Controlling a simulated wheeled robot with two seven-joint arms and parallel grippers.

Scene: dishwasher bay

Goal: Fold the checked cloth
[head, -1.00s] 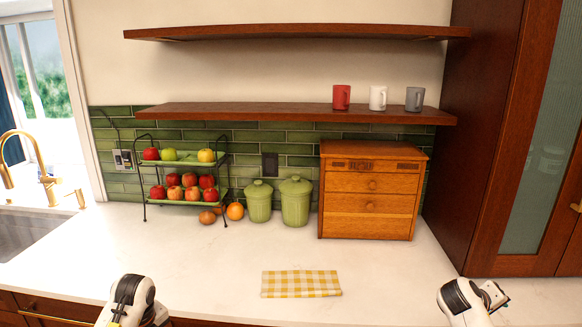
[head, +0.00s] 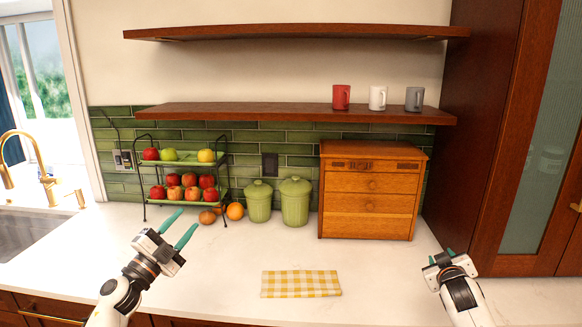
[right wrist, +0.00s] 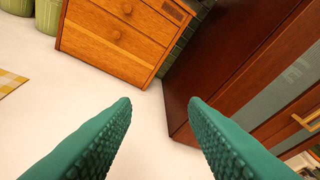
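The yellow-and-white checked cloth (head: 301,284) lies flat on the white counter near its front edge, as a wide rectangle. Its corner also shows at the left edge of the right wrist view (right wrist: 9,82). My left gripper (head: 184,226) is open and empty above the counter, left of the cloth and apart from it. My right gripper (head: 444,256) is to the right of the cloth, apart from it. The right wrist view shows its two teal fingers (right wrist: 160,102) spread with nothing between them.
A wooden drawer box (head: 370,195), two green canisters (head: 295,203) and a two-tier fruit rack (head: 183,178) stand along the back wall. An orange (head: 235,211) lies by the rack. A tall brown cabinet (head: 500,130) bounds the right. The counter (head: 290,250) around the cloth is clear.

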